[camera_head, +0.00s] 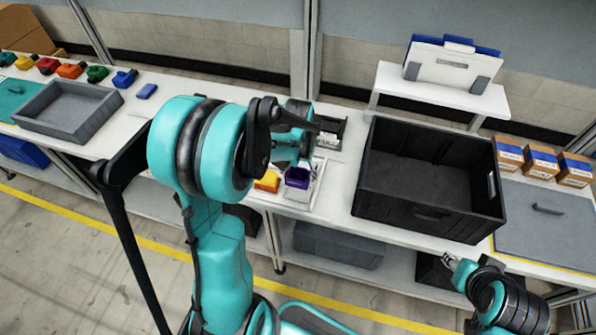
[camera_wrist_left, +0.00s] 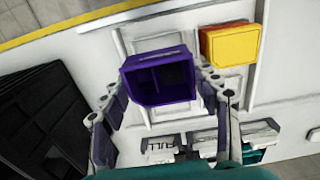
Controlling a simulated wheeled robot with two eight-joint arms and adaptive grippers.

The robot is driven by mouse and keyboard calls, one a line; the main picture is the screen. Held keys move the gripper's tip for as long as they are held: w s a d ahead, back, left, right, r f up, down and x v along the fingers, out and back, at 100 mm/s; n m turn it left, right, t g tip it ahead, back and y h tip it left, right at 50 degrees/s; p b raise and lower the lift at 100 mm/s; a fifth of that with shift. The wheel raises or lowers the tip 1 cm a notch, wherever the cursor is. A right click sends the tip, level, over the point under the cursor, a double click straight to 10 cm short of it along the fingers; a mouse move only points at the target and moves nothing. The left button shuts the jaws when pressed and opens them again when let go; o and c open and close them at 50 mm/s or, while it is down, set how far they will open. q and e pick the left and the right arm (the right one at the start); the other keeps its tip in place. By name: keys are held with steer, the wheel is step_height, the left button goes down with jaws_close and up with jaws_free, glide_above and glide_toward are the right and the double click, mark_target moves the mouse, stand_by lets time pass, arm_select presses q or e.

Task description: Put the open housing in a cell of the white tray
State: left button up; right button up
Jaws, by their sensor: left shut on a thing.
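The open housing is a purple, hollow box (camera_wrist_left: 158,78). It sits between the fingers of my left gripper (camera_wrist_left: 163,88), which is shut on it, with its open side facing the wrist camera. In the head view the purple housing (camera_head: 298,178) shows at the white tray (camera_head: 303,206), and my left arm hides most of the gripper. The tray's cells (camera_wrist_left: 150,44) show behind the housing in the wrist view; I cannot tell whether the housing touches the tray. A yellow housing with a red side (camera_wrist_left: 230,45) is beside it. My right gripper (camera_head: 449,262) is small at lower right; its opening is unclear.
A large black crate (camera_head: 430,212) stands right of the tray. A dark fixture (camera_head: 331,132) is behind the tray. A grey bin (camera_head: 70,110) and several coloured housings are at the left. Small boxes (camera_head: 541,160) and a white raised stand (camera_head: 440,94) are at the right.

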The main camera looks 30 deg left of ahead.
arm_select(q)
steer(key=b, duration=0.4)
glide_above(298, 193)
steer(key=shift+f, duration=2.8)
steer(key=shift+f+b, duration=0.75)
steer(key=shift+b, duration=0.15)
steer(key=o, duration=1.3)
steer(key=shift+r, duration=0.1)
step_height(298, 193, up, 12)
steer(key=shift+f, duration=0.1)
